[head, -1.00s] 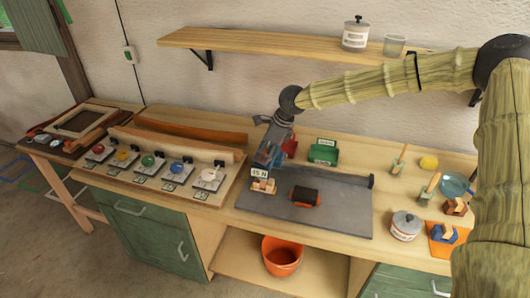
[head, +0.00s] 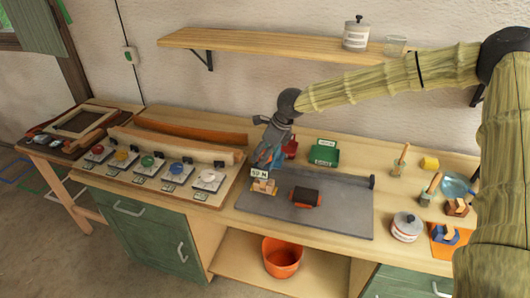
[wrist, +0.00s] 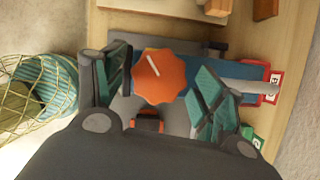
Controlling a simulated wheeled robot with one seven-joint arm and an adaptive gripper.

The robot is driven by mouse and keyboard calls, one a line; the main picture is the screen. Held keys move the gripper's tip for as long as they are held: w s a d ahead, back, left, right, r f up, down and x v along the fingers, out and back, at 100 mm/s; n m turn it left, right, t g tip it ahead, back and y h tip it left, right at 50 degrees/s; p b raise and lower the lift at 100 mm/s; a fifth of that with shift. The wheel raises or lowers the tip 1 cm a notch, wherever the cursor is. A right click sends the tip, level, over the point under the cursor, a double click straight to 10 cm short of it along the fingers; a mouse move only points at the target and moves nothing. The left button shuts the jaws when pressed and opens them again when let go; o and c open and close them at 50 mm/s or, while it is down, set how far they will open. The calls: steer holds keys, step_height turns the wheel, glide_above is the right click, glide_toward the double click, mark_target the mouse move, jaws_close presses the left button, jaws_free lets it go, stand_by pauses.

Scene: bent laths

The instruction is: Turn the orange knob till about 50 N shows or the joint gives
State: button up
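The orange knob (wrist: 160,78) is lobed, with a white line pointing up and left in the wrist view. My gripper (wrist: 162,88) is around it, one teal-padded finger on each side. The fingers are spread, the left one close against the knob's edge, the right one slightly apart; whether either touches is unclear. In the head view my gripper (head: 264,160) hangs over the clamp and hides the knob. A small white readout (head: 259,173) in front seems to show 50 N; its second digit is blurred. A wooden joint piece (head: 263,186) sits just below it, with no break that I can see.
A grey mat (head: 340,220) carries the clamp and a black-and-orange roller (head: 305,197). A green bin (head: 323,153) and a red one (head: 290,148) stand behind. Left is a board of coloured knobs (head: 148,160).

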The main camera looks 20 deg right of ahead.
steer(key=v, duration=1.2)
stand_by(0.5)
